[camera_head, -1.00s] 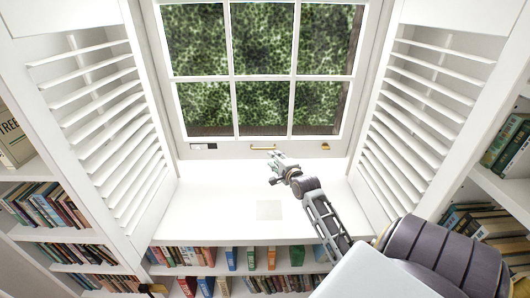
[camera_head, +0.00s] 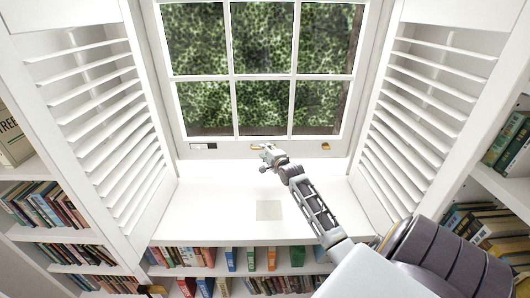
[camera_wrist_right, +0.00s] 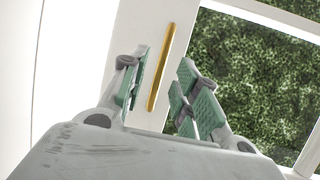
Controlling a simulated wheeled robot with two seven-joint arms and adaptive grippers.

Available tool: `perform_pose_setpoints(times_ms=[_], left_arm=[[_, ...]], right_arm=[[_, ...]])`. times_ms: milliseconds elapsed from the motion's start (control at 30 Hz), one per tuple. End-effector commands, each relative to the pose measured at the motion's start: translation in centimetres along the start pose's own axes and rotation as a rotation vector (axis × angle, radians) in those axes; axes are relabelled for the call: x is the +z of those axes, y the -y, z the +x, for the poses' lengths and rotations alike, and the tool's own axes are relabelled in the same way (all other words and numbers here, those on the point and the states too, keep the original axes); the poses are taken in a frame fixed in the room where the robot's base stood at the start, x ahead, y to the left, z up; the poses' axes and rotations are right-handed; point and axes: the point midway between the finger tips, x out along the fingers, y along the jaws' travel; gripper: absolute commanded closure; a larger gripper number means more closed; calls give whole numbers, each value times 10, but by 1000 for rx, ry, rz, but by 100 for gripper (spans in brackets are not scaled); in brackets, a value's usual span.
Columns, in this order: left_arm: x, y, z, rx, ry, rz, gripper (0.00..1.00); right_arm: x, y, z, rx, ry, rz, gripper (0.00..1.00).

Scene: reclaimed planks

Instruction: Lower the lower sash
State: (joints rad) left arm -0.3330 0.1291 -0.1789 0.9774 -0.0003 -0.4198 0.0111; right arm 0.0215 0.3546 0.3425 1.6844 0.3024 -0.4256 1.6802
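The lower sash (camera_head: 225,153) is a white window frame with several panes, and its bottom rail is just above the white sill. A brass bar handle (camera_head: 255,147) is on that rail, partly hidden by my right gripper (camera_head: 268,155). In the right wrist view the handle (camera_wrist_right: 160,68) stands upright in the picture, in the gap between the two green-padded fingers of my right gripper (camera_wrist_right: 163,88). The fingers are open, with space on both sides of the handle. I cannot tell how far the handle reaches between them. My left gripper is not in view.
Louvred white shutters stand at the left (camera_head: 100,120) and right (camera_head: 425,110) of the window. Bookshelves are at both sides and below the sill (camera_head: 215,215). A small brass fitting (camera_head: 326,146) and a black-and-white fitting (camera_head: 203,146) are on the bottom rail. The sill is largely clear.

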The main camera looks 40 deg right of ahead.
Motion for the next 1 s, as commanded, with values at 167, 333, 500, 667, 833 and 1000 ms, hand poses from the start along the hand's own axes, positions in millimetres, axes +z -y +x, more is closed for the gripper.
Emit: perform_pose_setpoints(times_ms=[167,333,500,667,833,1000], left_arm=[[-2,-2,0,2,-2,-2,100],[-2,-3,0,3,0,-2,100],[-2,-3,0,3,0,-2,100],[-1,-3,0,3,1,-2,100],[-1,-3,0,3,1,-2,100],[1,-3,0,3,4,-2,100]], right_arm=[[0,0,10,0,0,-1,69],[0,0,14,1,0,-1,69],[0,0,15,1,0,-1,69],[0,0,14,1,-1,-1,75],[0,0,14,1,0,-1,97],[0,0,14,1,0,0,100]])
